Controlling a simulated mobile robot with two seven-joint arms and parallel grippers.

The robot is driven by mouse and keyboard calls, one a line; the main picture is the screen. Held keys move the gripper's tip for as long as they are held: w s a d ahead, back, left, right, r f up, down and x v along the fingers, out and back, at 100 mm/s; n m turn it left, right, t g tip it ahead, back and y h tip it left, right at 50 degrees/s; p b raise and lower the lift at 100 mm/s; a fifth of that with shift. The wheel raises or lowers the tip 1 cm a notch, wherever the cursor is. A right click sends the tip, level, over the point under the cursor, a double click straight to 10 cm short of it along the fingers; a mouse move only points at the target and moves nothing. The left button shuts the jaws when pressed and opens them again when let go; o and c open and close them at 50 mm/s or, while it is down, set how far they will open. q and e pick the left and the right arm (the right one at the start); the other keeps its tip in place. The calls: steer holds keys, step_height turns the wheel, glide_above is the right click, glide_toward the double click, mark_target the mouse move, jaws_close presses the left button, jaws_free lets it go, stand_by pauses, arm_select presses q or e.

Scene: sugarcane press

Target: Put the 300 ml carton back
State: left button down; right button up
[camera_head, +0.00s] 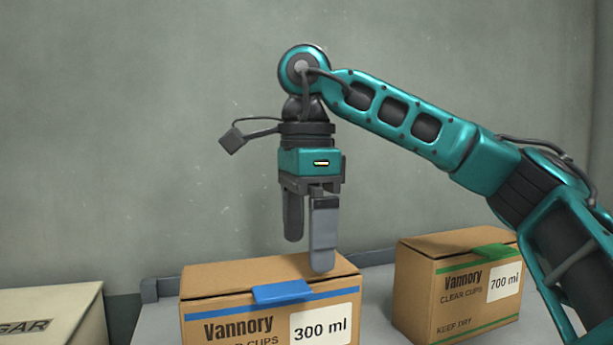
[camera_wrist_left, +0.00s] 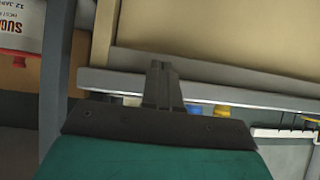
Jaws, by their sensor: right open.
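The 300 ml carton (camera_head: 265,315) is a brown cardboard box with a blue stripe, a blue tab and a white label. It stands upright on a grey surface at the bottom centre of the head view, its lower part cut off by the frame. My right gripper (camera_head: 307,253) points straight down over the carton, open and empty. One fingertip overlaps the carton's top in the picture; I cannot tell whether it touches. My left gripper (camera_wrist_left: 163,85) shows only in the left wrist view, its fingers together with nothing visible between them.
A 700 ml carton (camera_head: 455,290) with a green stripe stands to the right, a gap between the two. A pale box marked "GAR" (camera_head: 45,315) is at the lower left. The grey surface (camera_head: 160,320) has a raised back edge before a plain wall.

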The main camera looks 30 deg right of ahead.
step_height(320, 180, up, 8)
stand_by(0.5)
stand_by(0.5)
